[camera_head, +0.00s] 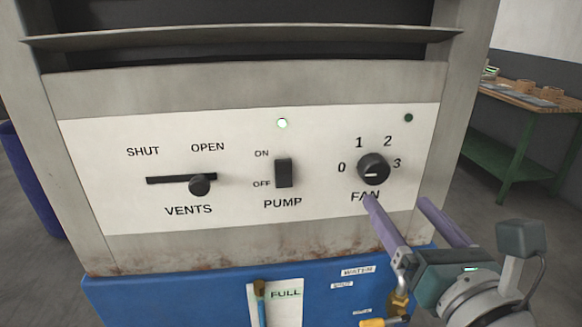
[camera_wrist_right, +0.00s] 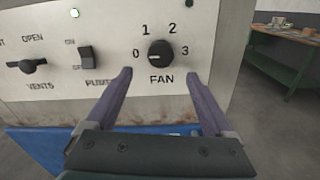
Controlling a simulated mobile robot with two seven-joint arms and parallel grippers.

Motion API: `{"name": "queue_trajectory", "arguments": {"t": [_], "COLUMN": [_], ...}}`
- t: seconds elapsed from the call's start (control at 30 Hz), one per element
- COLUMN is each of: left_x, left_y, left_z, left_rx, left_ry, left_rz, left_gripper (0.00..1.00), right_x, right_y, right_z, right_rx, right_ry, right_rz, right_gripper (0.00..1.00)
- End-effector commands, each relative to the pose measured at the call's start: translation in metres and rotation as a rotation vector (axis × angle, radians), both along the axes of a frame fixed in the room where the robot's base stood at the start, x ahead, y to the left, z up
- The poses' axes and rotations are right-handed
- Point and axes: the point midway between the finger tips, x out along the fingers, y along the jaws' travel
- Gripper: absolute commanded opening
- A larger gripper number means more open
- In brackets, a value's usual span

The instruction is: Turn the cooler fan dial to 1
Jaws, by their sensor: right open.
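The fan dial (camera_head: 374,169) is a black round knob on the cooler's white panel, with marks 0, 1, 2 and 3 around it. Its white pointer line lies on the left part of the knob, toward the 0. The dial also shows in the right wrist view (camera_wrist_right: 160,53), ahead of and between my fingers. My right gripper (camera_head: 396,200) is open, with its purple fingers apart below and in front of the dial, not touching it. The same gripper shows in the right wrist view (camera_wrist_right: 158,74) with nothing between the fingers. My left gripper is not in view.
The pump switch (camera_head: 284,173) and the vents slider (camera_head: 200,185), near OPEN, are left of the dial. A blue tank (camera_head: 200,297) lies below. A green workbench (camera_head: 525,125) stands at the right.

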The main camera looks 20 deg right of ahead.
Motion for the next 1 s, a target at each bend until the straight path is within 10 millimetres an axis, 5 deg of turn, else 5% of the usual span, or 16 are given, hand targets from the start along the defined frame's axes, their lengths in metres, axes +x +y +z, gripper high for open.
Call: {"name": "queue_trajectory", "arguments": {"t": [0.4,0.8,1.0], "left_x": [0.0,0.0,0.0], "left_y": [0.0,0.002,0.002], "left_z": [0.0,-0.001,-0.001], "left_rx": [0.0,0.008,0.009], "left_ry": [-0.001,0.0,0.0], "left_rz": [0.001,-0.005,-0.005], "left_gripper": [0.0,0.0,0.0], "right_x": [0.069,0.076,0.076], "right_y": [-0.017,-0.019,-0.019], "right_z": [0.001,0.001,0.001], "right_rx": [0.005,0.007,0.007], "right_ry": [-0.003,-0.001,-0.001], "right_rz": [-0.003,-0.003,-0.003], "right_gripper": [0.87,0.86,0.63]}}
